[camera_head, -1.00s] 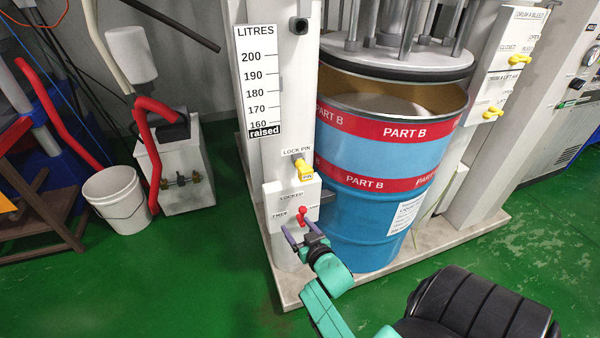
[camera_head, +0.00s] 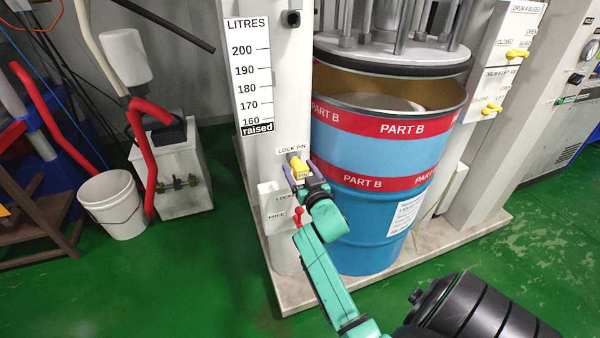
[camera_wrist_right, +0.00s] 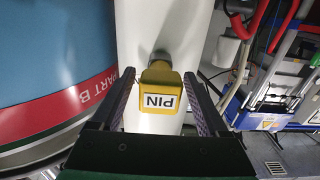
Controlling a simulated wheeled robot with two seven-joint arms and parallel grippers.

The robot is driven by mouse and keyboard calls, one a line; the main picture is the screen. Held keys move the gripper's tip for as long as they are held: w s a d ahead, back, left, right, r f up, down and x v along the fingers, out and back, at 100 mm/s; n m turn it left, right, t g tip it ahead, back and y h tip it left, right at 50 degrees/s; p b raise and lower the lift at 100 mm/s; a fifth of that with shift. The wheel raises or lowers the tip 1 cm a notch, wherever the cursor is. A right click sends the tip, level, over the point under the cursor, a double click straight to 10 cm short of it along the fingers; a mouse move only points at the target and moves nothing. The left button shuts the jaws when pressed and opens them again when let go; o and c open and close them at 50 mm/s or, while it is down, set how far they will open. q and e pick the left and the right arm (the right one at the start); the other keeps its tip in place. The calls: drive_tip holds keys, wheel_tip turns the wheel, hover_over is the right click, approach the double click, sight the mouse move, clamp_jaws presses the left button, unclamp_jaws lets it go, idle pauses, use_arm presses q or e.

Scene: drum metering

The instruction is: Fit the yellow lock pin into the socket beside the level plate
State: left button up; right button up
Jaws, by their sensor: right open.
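The yellow lock pin (camera_head: 299,168) sits on the white post below the "LOCK PIN" label. It also shows in the right wrist view (camera_wrist_right: 160,88) with "PIN" on its face, its far end at a grey fitting. My right gripper (camera_head: 303,179) is open, with one finger on each side of the pin; I cannot tell whether they touch it. The white level plate (camera_head: 250,80) reads LITRES, with a "raised" mark at the bottom. A dark round fitting (camera_head: 293,18) at its upper right looks like the socket. My left gripper is not in view.
A red lever (camera_head: 299,215) on the white lock box (camera_head: 272,200) is just below my right gripper. The blue PART B drum (camera_head: 375,225) stands close on the right. A white bucket (camera_head: 112,205) stands on the floor at left.

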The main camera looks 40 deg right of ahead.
sight(303, 175)
clamp_jaws()
drive_tip(key=shift+s, duration=0.1)
drive_tip(key=shift+p+v, duration=1.2)
drive_tip(key=shift+v, duration=1.1)
drive_tip(key=shift+p+v, duration=0.65)
drive_tip(key=shift+v, duration=0.5)
drive_tip(key=shift+p+v, duration=0.3)
drive_tip(key=shift+v, duration=0.55)
